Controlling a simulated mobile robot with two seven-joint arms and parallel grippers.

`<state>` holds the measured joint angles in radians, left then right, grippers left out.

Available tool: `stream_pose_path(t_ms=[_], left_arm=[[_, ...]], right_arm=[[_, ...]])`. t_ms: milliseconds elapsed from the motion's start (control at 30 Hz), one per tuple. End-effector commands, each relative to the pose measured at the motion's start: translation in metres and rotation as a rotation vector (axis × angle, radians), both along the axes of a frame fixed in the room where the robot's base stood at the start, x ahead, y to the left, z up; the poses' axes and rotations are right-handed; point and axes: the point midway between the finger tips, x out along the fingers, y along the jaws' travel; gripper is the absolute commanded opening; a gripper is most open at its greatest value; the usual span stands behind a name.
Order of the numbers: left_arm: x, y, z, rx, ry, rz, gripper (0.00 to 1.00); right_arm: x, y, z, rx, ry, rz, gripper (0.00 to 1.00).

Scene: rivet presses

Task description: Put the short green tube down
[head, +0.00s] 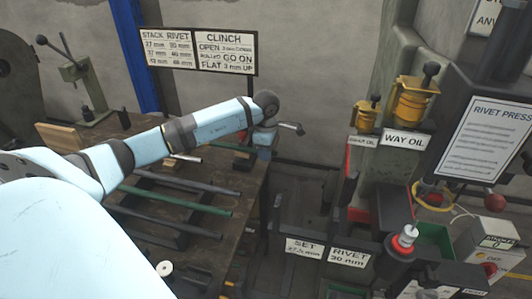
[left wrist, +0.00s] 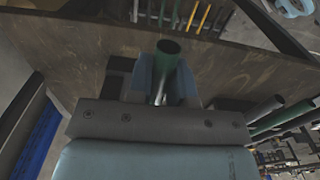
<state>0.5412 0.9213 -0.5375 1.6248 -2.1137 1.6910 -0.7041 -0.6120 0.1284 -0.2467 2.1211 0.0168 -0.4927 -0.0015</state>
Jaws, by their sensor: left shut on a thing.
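My left gripper (left wrist: 164,78) is shut on the short green tube (left wrist: 168,48), whose round end shows between the two pale fingers in the left wrist view. The wooden table top lies behind the tube; I cannot tell whether they touch. In the head view my left arm reaches from the left across the wooden table (head: 150,230) to its far right corner, where the hand is small and partly hidden. My right gripper is in neither view.
A long green tube (head: 182,203) and several dark rods lie across supports on the table. A lever press (head: 78,75) stands at the back left. At the right are yellow oilers (head: 412,100), a rivet press sign (head: 487,138) and labelled bins.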

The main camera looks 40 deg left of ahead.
Motion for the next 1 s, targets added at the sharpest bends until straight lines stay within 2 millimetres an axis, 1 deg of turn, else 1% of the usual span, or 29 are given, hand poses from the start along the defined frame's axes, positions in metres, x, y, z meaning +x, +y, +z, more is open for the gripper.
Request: stream_pose_path(t_ms=[33,67,133,367,500,533,567,600,633,867,1000], left_arm=[[0.005,0.002,-0.002,-0.003,0.001,0.003,0.00],[0.003,0.001,-0.007,-0.001,0.003,0.000,0.00],[0.003,0.001,-0.012,-0.001,0.003,-0.001,0.00],[0.003,0.002,-0.012,0.001,0.000,-0.001,0.00],[0.003,0.002,-0.016,0.002,0.001,-0.001,0.00],[0.003,0.002,-0.015,0.000,0.001,-0.001,0.26],[0.003,0.002,-0.015,0.000,0.001,-0.001,0.33],[0.003,0.002,-0.015,0.000,0.001,-0.001,0.42],[0.003,0.002,-0.015,0.000,0.001,-0.001,0.45],[0.003,0.002,-0.014,0.000,0.001,-0.001,0.45],[0.003,0.002,-0.005,0.001,-0.002,-0.001,0.45]], right_arm=[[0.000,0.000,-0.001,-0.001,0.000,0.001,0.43],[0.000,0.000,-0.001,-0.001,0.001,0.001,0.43],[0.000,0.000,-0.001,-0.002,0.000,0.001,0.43],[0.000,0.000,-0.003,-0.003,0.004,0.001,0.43],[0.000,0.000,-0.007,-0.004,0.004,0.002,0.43],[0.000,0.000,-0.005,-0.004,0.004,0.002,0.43],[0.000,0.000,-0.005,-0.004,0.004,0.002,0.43],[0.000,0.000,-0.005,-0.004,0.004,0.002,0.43],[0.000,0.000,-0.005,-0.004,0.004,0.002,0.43],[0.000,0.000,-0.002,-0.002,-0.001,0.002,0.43],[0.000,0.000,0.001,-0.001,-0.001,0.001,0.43]])
